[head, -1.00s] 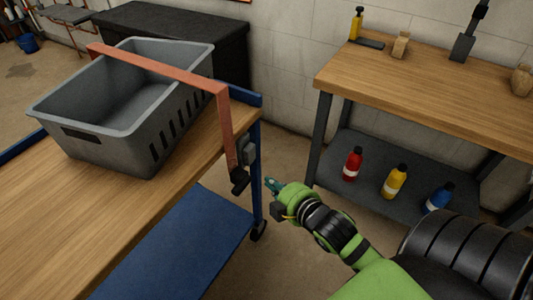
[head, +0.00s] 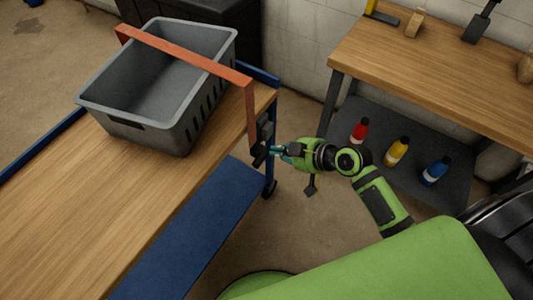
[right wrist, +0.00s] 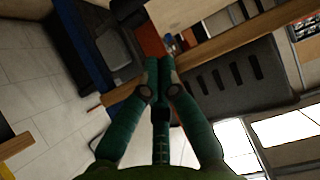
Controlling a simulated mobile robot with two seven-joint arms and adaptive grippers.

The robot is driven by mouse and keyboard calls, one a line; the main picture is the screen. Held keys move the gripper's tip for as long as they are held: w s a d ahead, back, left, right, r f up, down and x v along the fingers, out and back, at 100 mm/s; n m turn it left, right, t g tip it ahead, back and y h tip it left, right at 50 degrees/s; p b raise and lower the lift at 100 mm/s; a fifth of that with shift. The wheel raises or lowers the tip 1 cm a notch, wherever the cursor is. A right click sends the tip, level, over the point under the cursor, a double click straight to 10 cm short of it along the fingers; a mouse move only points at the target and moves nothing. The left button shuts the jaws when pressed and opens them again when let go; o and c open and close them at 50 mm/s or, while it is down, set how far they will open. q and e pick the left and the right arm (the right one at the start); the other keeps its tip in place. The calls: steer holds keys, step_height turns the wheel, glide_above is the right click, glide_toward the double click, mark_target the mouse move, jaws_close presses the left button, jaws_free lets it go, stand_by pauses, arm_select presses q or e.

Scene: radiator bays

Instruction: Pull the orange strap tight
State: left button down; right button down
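The orange strap (head: 190,52) runs over the grey crate (head: 148,120) and down the near side of the wooden-topped bench (head: 140,190). Its lower end meets a dark ratchet (head: 265,130) with a black handle (head: 259,157) at the bench's side. My right gripper (head: 278,150) is right beside the handle; I cannot tell whether it touches. In the right wrist view its teal fingertips (right wrist: 158,62) are together, with no object visible between them. The strap (right wrist: 149,36) shows beyond the tips. My left gripper is not in view.
A blue lower shelf (head: 190,225) lies under the bench top. A second workbench (head: 430,80) stands at right, with red (head: 358,131), yellow (head: 397,151) and blue (head: 435,171) bottles on its lower shelf. Floor is open between the benches.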

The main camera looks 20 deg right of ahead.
mark_target(259, 159)
steer(key=w+a+f, duration=0.1)
steer(key=w+f, duration=0.1)
steer(key=f, duration=0.1)
steer(key=w+a+f, duration=0.1)
steer(key=shift+w+a+f, duration=0.1)
steer(key=shift+a+f, duration=0.2)
steer(key=shift+f, duration=0.1)
steer(key=shift+w+f, duration=0.1)
steer(key=shift+f, duration=0.7)
steer(key=shift+f+b, duration=0.8)
steer(key=shift+b, duration=0.2)
steer(key=shift+a, duration=0.1)
steer(key=shift+r, duration=0.1)
